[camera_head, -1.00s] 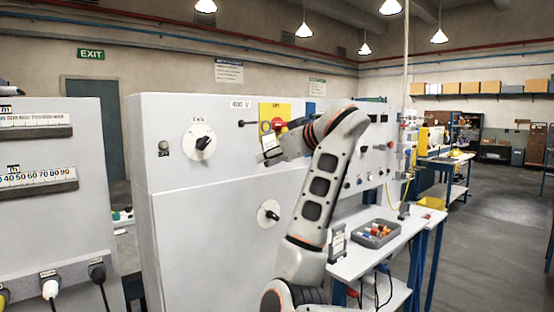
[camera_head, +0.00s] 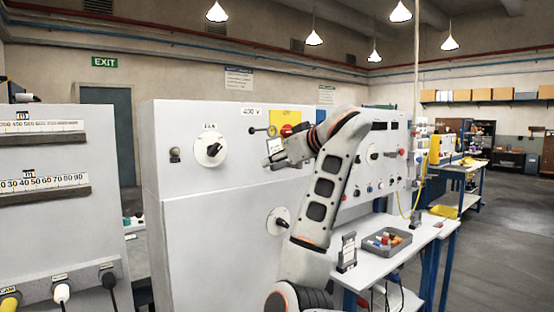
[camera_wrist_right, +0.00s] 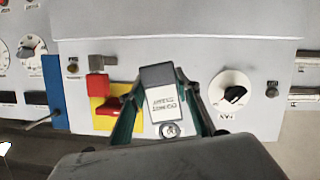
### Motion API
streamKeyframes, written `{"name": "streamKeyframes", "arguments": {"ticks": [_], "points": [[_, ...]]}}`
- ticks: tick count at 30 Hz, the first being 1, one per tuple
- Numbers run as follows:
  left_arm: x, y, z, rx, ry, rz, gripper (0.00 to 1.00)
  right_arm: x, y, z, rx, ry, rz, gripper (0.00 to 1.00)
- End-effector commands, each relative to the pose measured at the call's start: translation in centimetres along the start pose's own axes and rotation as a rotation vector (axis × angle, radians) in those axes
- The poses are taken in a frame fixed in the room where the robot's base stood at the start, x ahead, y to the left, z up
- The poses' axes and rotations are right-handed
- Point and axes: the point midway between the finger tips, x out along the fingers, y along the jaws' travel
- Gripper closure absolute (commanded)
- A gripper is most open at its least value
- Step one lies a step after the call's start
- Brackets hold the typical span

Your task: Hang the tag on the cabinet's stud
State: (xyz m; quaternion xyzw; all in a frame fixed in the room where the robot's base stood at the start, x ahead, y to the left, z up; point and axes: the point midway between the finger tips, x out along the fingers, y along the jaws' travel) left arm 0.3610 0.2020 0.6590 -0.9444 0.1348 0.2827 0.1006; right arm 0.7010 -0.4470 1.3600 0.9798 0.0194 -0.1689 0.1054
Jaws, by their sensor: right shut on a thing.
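The tall pale grey cabinet (camera_head: 215,205) stands in front of me. A thin dark stud (camera_head: 261,130) sticks out of its upper face, between the FAN knob and the yellow plate. My right gripper (camera_head: 277,158) is shut on a small white tag (camera_head: 273,146), just below and right of the stud in the head view, where they look apart. In the right wrist view the tag (camera_wrist_right: 163,103) shows upside-down print between the fingers of the gripper (camera_wrist_right: 160,98). A round metal spot (camera_wrist_right: 170,130) lies at its lower edge; whether this is stud or eyelet I cannot tell. My left gripper is out of view.
The yellow plate (camera_head: 279,116) carries a red switch (camera_head: 286,130) close beside my gripper. The black-and-white FAN knob (camera_head: 210,150) is to the left, and another knob (camera_head: 279,221) lower down. A side table with a grey tray (camera_head: 386,240) stands right of my arm.

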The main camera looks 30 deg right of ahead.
Motion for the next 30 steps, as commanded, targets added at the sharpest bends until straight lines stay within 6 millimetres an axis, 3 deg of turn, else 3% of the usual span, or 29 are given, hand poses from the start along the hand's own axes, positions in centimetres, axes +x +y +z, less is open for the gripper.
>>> {"name": "streamKeyframes", "arguments": {"ticks": [30], "points": [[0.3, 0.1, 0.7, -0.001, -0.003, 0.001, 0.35, 1.2, -0.1, -0.3, 0.001, 0.0, -0.001, 0.94]]}}
